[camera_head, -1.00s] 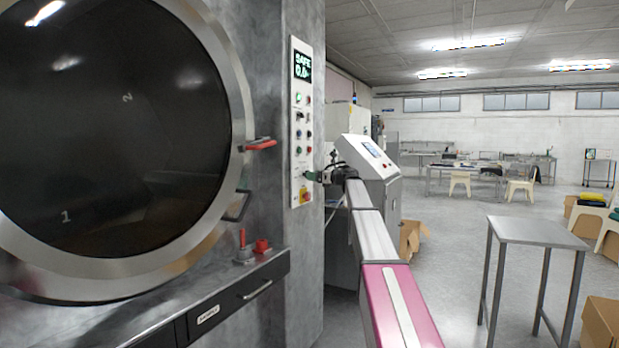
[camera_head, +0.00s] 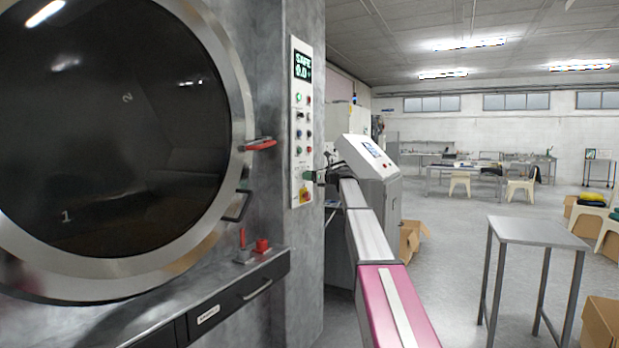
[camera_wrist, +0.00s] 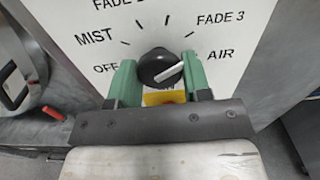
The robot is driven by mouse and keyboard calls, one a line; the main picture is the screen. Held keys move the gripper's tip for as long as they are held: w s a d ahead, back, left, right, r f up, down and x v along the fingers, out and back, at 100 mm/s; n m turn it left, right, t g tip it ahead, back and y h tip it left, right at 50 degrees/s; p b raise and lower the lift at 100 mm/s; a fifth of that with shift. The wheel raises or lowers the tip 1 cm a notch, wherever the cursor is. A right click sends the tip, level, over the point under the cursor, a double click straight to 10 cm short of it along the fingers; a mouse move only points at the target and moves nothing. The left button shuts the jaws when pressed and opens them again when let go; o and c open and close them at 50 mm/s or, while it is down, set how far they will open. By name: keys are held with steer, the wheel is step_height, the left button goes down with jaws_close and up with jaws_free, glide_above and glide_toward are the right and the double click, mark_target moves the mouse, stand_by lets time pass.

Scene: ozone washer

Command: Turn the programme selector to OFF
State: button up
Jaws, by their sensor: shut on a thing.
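The programme selector is a black round knob (camera_wrist: 158,66) with a white pointer, on a white panel marked OFF, MIST, FADE, FADE 3 and AIR. Its pointer slants right and slightly up, towards the AIR side; the OFF label (camera_wrist: 105,68) is on the left. My gripper (camera_wrist: 159,62) has one green finger on each side of the knob and is shut on it. In the head view my gripper (camera_head: 312,176) is at the lower part of the control panel (camera_head: 301,125), and the selector is hidden behind it.
A yellow and red switch (camera_head: 304,195) sits just below the selector. The big round door (camera_head: 240,110) with a red handle (camera_head: 260,144) is to the left. A grey console (camera_head: 368,165) stands behind my arm. A metal table (camera_head: 525,232) is at right.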

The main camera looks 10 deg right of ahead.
steer(key=shift+r+n, duration=0.1)
steer(key=shift+n, duration=15.6)
steer(key=o, duration=0.9)
